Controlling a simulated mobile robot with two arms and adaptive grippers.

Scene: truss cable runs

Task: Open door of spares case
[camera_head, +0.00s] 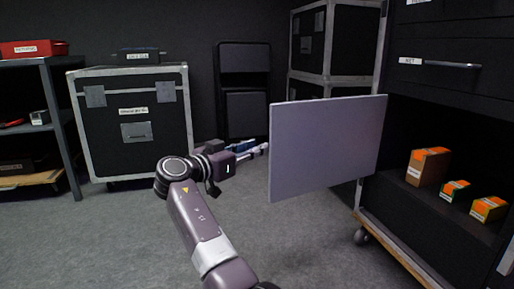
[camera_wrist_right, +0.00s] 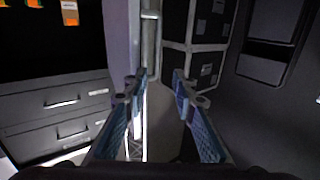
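The spares case (camera_head: 435,25) is the large dark cabinet at the right, with an open-fronted compartment under its drawers. Its grey door (camera_head: 325,150) stands swung out from the compartment, its free edge toward the left. My right gripper (camera_head: 262,150) is close to that free edge in the head view, with its fingers pointing at it. In the right wrist view its fingers (camera_wrist_right: 160,77) are apart, with nothing visibly held between them. The door (camera_wrist_right: 118,40) appears there as a narrow strip by the left finger; contact cannot be told. My left gripper is not in view.
Orange-topped boxes (camera_head: 428,165) stand in the compartment. A caster (camera_head: 361,236) shows under the cabinet. A wheeled black case (camera_head: 135,135) and a shelf (camera_head: 58,95) stand at the left. Stacked cases (camera_head: 335,35) stand behind the door. The grey floor (camera_head: 90,235) is clear in front.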

